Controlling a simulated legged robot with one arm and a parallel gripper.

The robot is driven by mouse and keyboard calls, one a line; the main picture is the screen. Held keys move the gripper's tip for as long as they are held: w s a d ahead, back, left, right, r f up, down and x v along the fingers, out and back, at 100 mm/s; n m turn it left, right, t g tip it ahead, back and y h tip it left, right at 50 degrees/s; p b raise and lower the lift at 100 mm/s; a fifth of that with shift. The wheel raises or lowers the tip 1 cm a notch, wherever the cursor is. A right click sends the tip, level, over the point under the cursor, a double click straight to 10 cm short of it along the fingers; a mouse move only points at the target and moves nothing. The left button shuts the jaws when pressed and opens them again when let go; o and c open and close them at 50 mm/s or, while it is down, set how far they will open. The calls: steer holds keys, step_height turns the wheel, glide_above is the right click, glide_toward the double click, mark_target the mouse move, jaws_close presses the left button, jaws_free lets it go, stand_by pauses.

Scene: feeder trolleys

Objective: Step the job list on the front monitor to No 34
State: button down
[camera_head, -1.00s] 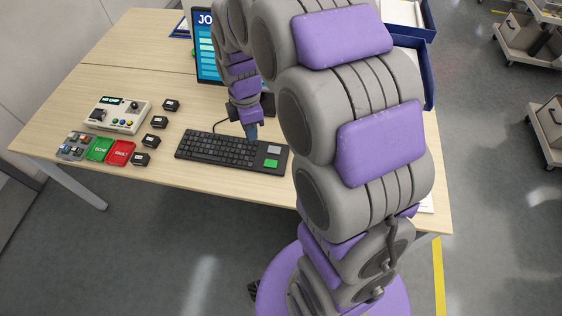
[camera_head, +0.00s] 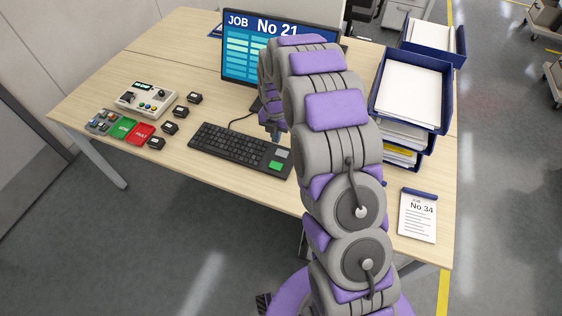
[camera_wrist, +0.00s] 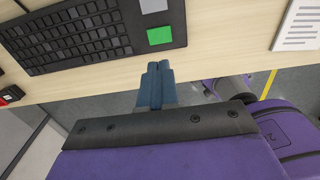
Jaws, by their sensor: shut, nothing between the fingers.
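The front monitor (camera_head: 250,48) stands at the back of the desk and reads "JOB No 21" above a list of pale bars; my arm covers its lower right. The black keyboard (camera_head: 232,147) lies in front of it. At its right end are a light grey key (camera_head: 281,153) and a green key (camera_head: 275,165). In the wrist view the green key (camera_wrist: 160,36) is just beyond the fingertips of my gripper (camera_wrist: 159,67). My gripper is shut and empty; I cannot tell its height above the desk. In the head view my arm hides most of it.
A job sheet (camera_head: 417,217) reading "No 34" lies at the front right. Blue paper trays (camera_head: 446,85) stand behind it. A control box (camera_head: 146,98), green and red pads (camera_head: 139,133) and several small black blocks (camera_head: 170,127) are to the left.

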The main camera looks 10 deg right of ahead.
steer(key=shift+a+f, duration=0.1)
steer(key=shift+a, duration=0.45)
